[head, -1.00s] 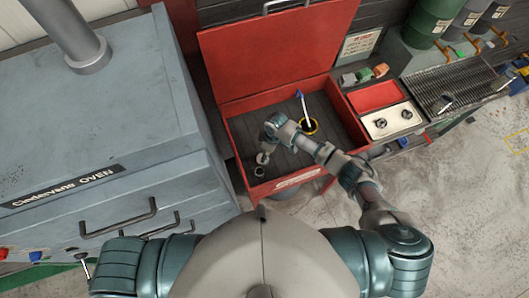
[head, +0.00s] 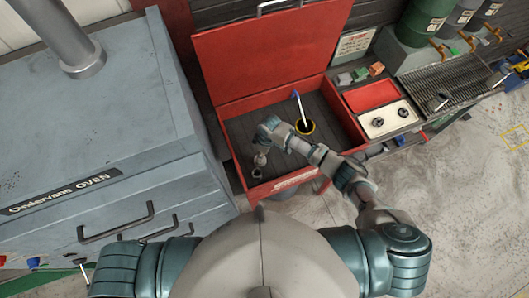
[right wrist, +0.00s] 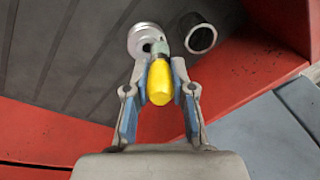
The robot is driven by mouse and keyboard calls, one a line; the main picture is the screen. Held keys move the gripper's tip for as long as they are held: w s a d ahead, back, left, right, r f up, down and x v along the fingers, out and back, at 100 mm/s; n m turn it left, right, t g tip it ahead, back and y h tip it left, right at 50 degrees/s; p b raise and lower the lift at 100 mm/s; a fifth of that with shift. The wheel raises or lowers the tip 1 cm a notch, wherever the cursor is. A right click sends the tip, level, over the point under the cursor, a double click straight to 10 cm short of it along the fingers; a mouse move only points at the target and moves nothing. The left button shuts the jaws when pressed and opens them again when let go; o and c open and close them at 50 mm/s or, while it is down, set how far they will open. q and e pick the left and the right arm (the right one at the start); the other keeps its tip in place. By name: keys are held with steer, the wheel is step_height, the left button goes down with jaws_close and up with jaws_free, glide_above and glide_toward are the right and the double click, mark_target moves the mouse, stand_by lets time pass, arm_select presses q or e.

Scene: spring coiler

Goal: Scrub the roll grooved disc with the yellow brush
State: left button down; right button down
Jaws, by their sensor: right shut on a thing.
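My right gripper (head: 261,158) is low over the front left of the red chest's dark slatted floor. In the right wrist view it (right wrist: 160,88) is shut on the yellow handle of the brush (right wrist: 160,82). A round silver metal piece with a dark centre hole, apparently the roll grooved disc (right wrist: 146,39), lies just past the brush tip. The tip overlaps the disc's edge in the picture; I cannot tell if they touch. A hollow grey cylinder (right wrist: 201,37) is right beside them. My left gripper is out of view.
A dark pot with a yellow rim (head: 305,128) holds a blue-and-white handled tool (head: 297,103) in the red chest (head: 335,93). The chest walls surround the work area. The grey oven (head: 90,130) is at left; a tray with two round parts (head: 389,122) is at right.

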steer(key=shift+s+a, duration=0.1)
steer(key=shift+a, duration=0.05)
stand_by(1.5)
steer(key=shift+r, duration=3.6)
